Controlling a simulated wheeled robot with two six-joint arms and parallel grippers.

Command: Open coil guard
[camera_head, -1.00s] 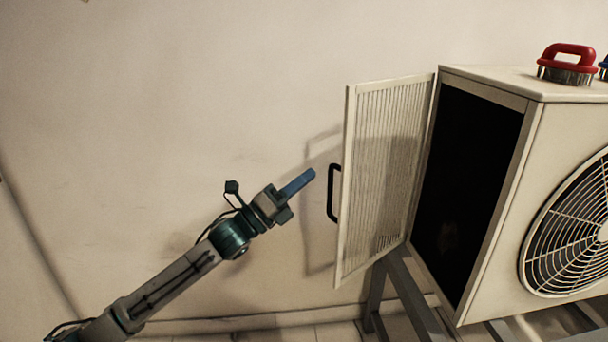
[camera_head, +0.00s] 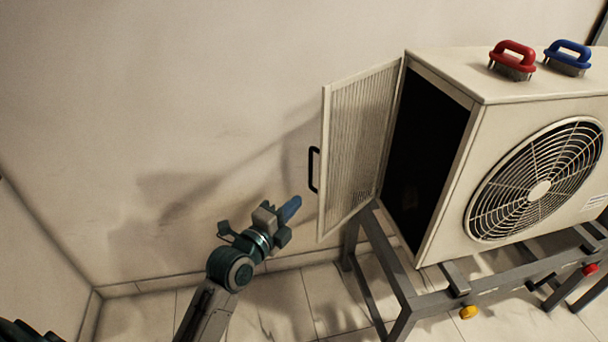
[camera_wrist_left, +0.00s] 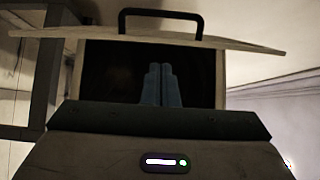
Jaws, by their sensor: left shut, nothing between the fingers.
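The coil guard (camera_head: 352,150), a cream louvred door, stands swung wide open on the left side of the outdoor unit (camera_head: 455,190). Its black handle (camera_head: 314,169) is on the door's free edge. The unit's dark opening (camera_head: 425,150) is uncovered. My left gripper (camera_head: 290,208) is shut and empty, below and left of the handle, apart from it. In the left wrist view its blue fingers (camera_wrist_left: 161,85) lie together in front of the dark opening, with the handle (camera_wrist_left: 160,13) and the guard's edge (camera_wrist_left: 130,35) above. My right gripper does not show.
A red-handled brush (camera_head: 513,58) and a blue-handled brush (camera_head: 567,57) stand on top of the unit. A grey metal stand (camera_head: 385,260) with a yellow knob (camera_head: 468,312) and a red knob (camera_head: 590,269) carries the unit. The wall is behind; the tiled floor at left is free.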

